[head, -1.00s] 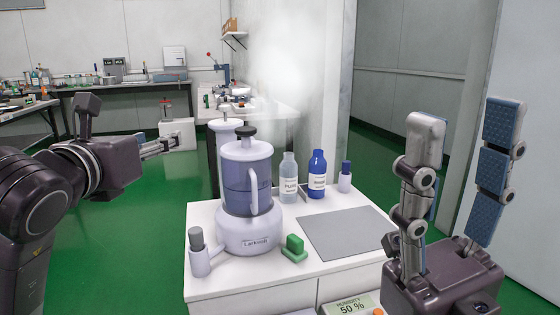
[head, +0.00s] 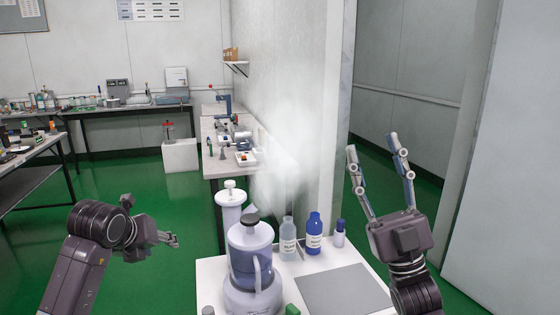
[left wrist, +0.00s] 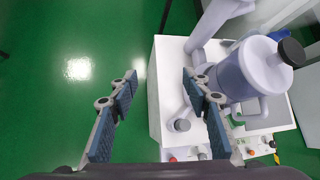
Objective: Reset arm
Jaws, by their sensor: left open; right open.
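My left gripper (head: 170,239) is on the left side of the head view, out over the green floor and apart from the white counter. In the left wrist view its two fingers (left wrist: 158,82) are spread with nothing between them. The right finger there overlaps the counter and the blender in the picture. My right gripper (head: 373,142) is at the right of the head view, pointing up. Its two fingers are apart and empty.
The white counter (head: 212,275) holds a blender (head: 250,255), a white bottle (head: 288,240), a blue bottle (head: 314,235) and a grey mat (head: 345,290). A wall (head: 300,110) stands behind it. Green floor (head: 165,285) is open at the left.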

